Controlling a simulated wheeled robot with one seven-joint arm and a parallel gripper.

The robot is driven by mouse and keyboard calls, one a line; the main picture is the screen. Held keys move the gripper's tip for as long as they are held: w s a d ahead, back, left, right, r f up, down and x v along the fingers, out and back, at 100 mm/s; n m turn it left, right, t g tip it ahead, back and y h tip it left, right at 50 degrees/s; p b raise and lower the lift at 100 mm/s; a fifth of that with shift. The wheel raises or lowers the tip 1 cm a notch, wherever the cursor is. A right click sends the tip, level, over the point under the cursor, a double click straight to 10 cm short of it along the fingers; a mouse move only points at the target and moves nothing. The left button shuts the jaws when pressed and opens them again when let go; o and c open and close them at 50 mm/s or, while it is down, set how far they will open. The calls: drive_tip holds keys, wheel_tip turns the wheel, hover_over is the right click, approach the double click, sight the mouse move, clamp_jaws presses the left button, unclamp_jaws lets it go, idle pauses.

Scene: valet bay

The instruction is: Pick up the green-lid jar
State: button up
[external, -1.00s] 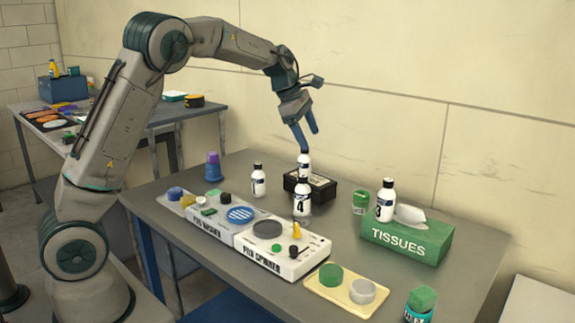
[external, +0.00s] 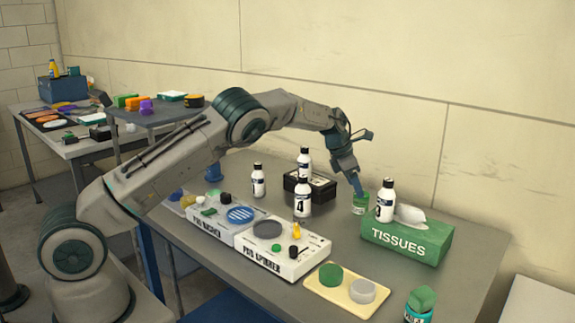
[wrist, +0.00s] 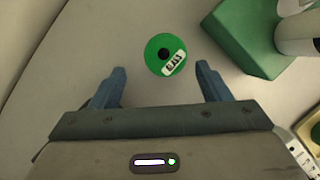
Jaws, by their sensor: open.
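A second jar with a green top (external: 421,301) stands at the front right corner of the picture.
The green tissue box (external: 408,241) stands close right of the jar, with a white bottle (external: 385,201) beside it. Numbered bottles and a black box (external: 322,189) stand to the left. The pad spinner (external: 283,252) and a cream tray (external: 330,296) are nearer the front.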

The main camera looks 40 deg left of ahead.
sight(361, 202)
drive_tip(key=shift+s+d+p+x, duration=0.15)
drive_tip(key=shift+p+x, duration=0.4)
drive_tip(key=shift+x, duration=1.15)
drive_tip(key=shift+s+d+p+x, duration=0.15)
drive_tip(key=shift+p+x, duration=0.4)
drive_tip(key=shift+x, duration=1.1)
drive_tip(key=shift+w, duration=0.1)
drive_tip(key=c, duration=1.1)
